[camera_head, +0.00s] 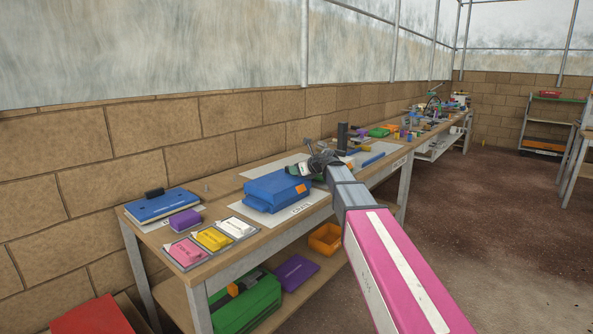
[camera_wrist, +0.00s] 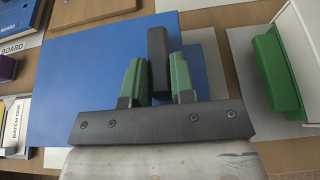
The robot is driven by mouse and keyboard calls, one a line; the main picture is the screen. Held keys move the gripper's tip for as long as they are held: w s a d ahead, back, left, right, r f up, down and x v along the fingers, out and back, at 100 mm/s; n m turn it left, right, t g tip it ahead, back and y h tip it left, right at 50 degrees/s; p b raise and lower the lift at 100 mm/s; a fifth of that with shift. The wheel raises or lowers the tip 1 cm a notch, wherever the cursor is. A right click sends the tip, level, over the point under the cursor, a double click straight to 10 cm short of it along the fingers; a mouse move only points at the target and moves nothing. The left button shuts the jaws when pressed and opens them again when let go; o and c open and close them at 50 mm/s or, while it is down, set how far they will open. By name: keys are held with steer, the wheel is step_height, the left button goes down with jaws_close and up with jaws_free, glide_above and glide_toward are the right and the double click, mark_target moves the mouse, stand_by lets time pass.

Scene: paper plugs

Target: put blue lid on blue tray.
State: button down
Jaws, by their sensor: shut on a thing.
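The blue lid (camera_wrist: 85,80) is a broad flat blue panel with a black bar handle (camera_wrist: 158,65). My gripper (camera_wrist: 158,95) has green fingers shut on that handle, one on each side. In the head view my gripper (camera_head: 302,168) is over the right part of a blue box shape (camera_head: 272,192) on the bench, with an orange patch on its side. This shape appears to be the lid over the blue tray. I cannot tell whether the lid rests fully on the tray. The wrist view hides whatever is under the lid.
A blue board with a black handle (camera_head: 158,206) lies at the left bench end. A purple block (camera_head: 185,220) and pink (camera_head: 186,252), yellow (camera_head: 213,238) and white (camera_head: 237,228) pieces lie near it. A green piece (camera_wrist: 275,75) stands right of the lid in the wrist view.

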steer(key=shift+f, duration=0.45)
stand_by(0.4)
steer(key=c, duration=0.9)
jaws_free()
